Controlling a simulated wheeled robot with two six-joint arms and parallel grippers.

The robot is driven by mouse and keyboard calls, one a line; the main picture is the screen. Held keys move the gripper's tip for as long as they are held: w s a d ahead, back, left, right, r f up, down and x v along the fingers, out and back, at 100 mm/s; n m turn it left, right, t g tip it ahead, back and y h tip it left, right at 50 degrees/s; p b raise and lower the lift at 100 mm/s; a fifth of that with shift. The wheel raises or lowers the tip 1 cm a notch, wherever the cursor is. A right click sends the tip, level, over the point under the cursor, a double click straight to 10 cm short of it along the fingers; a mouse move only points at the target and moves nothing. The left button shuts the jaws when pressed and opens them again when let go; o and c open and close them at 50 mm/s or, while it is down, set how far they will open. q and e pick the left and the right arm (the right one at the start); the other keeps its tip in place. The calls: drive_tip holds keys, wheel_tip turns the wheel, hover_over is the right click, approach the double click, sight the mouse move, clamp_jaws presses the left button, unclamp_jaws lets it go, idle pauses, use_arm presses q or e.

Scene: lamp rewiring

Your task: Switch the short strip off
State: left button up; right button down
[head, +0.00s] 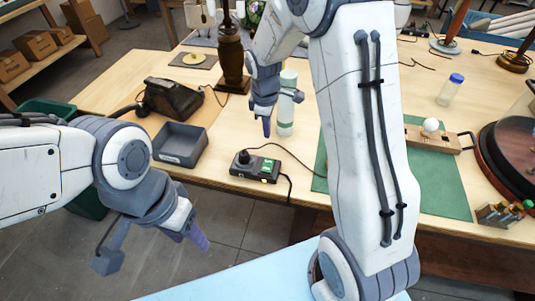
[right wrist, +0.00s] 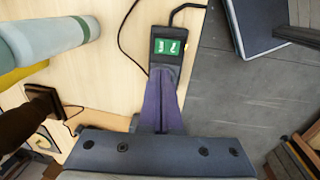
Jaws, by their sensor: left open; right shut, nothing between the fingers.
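The short strip (head: 255,167) is a small black power strip with a green label, lying near the table's front edge. A dark round plug sits at its left end, and black cords run from it. In the right wrist view the strip (right wrist: 167,32) shows its green label with white marks; its nearer part is hidden behind my fingers. My right gripper (head: 267,127) is shut and empty, pointing down over the strip; the purple fingers (right wrist: 163,72) overlap the strip in the right wrist view. I cannot tell whether they touch it. My left gripper (head: 188,235) is open and empty, off the table's front edge.
A grey tray (head: 180,146) stands left of the strip. A pale bottle with a green top (head: 286,115) stands behind it. A green mat (head: 440,183) lies to the right, partly hidden by my right arm. Bare wood surrounds the strip.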

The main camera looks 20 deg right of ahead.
sight(268, 162)
drive_tip(key=f+p, duration=0.1)
drive_tip(key=f, duration=0.3)
drive_tip(key=f+p, duration=0.1)
drive_tip(key=f, duration=0.3)
drive_tip(key=w+f+p, duration=0.1)
drive_tip(key=f, duration=0.4)
drive_tip(key=shift+w+d, duration=0.1)
drive_tip(key=shift+d, duration=0.3)
drive_tip(key=shift+f, duration=0.45)
drive_tip(key=shift+w+f, duration=0.1)
drive_tip(key=shift+f, duration=0.2)
drive_tip(key=shift+d, duration=0.1)
drive_tip(key=shift+s, duration=0.2)
